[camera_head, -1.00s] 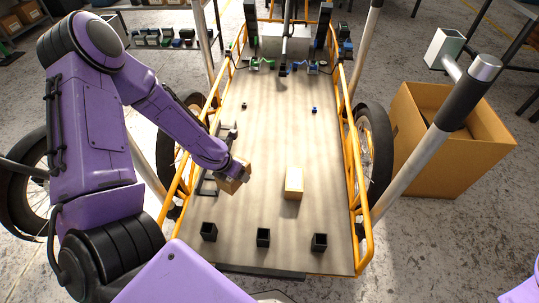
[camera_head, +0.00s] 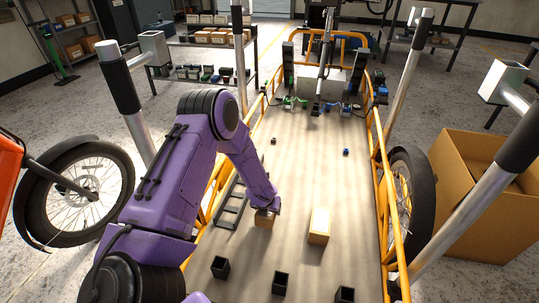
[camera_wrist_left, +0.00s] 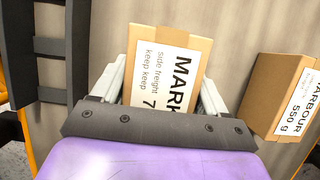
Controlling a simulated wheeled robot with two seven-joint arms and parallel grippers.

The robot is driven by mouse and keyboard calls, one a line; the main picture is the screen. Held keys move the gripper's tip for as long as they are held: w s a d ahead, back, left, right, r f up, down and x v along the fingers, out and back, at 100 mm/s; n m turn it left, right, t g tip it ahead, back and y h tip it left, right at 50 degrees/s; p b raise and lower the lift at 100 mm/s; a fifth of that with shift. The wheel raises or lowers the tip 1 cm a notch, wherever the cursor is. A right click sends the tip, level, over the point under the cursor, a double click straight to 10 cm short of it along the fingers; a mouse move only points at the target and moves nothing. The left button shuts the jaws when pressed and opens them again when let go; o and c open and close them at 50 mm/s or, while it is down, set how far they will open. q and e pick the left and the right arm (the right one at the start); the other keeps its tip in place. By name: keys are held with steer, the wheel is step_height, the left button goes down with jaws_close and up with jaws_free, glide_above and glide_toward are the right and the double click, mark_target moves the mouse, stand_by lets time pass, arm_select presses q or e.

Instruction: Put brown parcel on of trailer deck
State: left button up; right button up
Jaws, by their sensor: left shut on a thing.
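My left gripper (camera_head: 265,210) is shut on a brown cardboard parcel (camera_head: 263,221) over the left part of the trailer deck (camera_head: 305,175). In the left wrist view the held parcel (camera_wrist_left: 168,72) sits between the two pale fingers, with a white label reading "MARK" and "Side freight". I cannot tell whether its underside touches the deck. A second brown parcel (camera_head: 319,226) rests on the deck to its right, apart from it. In the left wrist view its label reads "HARBOUR 550 g" (camera_wrist_left: 297,102). My right gripper is out of view.
A black ladder-like rack (camera_head: 232,205) lies at the deck's left edge. Black cups (camera_head: 220,267) stand along the near end. Orange rails (camera_head: 384,190) bound the deck. Small clamps (camera_head: 345,106) sit at its far end. A large open carton (camera_head: 475,200) stands right. The deck's middle is clear.

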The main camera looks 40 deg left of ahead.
arm_select(q)
steer(key=shift+w+f, duration=0.25)
steer(key=shift+w, duration=0.05)
step_height(320, 180, down, 4)
steer(key=shift+w+r+b, duration=0.15)
steer(key=shift+r+b, duration=0.1)
steer(key=shift+b, duration=0.65)
steer(key=shift+r, duration=0.2)
steer(key=shift+f, duration=0.1)
steer(key=o, duration=1.2)
steer(key=shift+f, duration=0.15)
steer(key=o, duration=0.5)
steer(key=shift+c, duration=0.2)
